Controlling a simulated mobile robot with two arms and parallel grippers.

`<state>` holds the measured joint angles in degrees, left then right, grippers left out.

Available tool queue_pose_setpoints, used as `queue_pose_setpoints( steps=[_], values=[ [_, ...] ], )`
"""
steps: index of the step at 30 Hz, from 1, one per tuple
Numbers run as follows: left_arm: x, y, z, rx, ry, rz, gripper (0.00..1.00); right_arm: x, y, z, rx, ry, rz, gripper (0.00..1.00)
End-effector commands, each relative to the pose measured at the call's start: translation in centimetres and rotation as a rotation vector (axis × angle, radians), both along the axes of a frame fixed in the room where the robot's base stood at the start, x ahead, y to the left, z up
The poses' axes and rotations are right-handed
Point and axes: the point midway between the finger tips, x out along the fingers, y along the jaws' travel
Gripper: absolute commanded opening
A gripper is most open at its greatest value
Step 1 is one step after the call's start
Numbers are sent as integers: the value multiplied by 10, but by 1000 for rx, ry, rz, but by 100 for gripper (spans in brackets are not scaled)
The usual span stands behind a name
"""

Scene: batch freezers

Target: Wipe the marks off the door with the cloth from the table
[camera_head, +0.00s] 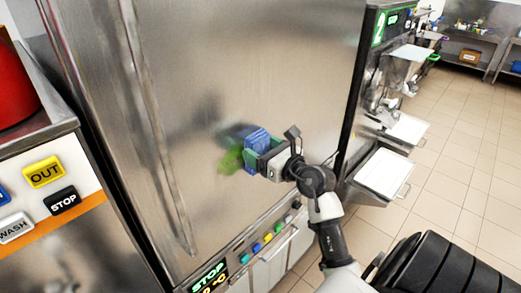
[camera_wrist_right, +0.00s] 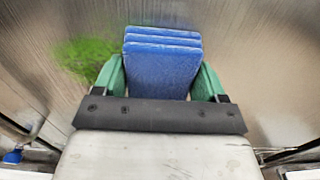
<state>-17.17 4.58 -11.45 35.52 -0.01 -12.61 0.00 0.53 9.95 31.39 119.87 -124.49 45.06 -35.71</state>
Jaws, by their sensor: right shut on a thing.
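A stainless steel door (camera_head: 270,80) stands upright in front of me. A green mark (camera_head: 230,161) is on its lower middle part, left of the cloth; the mark also shows in the right wrist view (camera_wrist_right: 85,58). My right gripper (camera_head: 256,150) is shut on a folded blue cloth (camera_head: 256,139). In the right wrist view the cloth (camera_wrist_right: 162,62) sits between green fingers, its far side facing the door. I cannot tell whether the cloth touches the door. A dark patch near it may be shadow or reflection. My left gripper is not in view.
A control panel with OUT (camera_head: 44,172) and STOP (camera_head: 62,200) buttons is at the left. A row of coloured buttons (camera_head: 267,238) lies below the door. Another machine with white trays (camera_head: 383,172) stands to the right. Tiled floor (camera_head: 460,150) is clear beyond it.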

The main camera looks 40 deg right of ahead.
Motion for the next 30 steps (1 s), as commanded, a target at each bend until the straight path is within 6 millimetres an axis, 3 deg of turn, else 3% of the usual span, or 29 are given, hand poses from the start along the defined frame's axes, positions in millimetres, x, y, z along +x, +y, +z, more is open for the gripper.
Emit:
queue_pose_setpoints(
  steps=[12,20,30],
  values=[
    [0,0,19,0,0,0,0,0,36,2,3,1,5,53],
    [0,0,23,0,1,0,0,0,45,1,3,0,5,53],
    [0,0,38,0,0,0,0,-4,74,1,5,1,6,53]
  ],
)
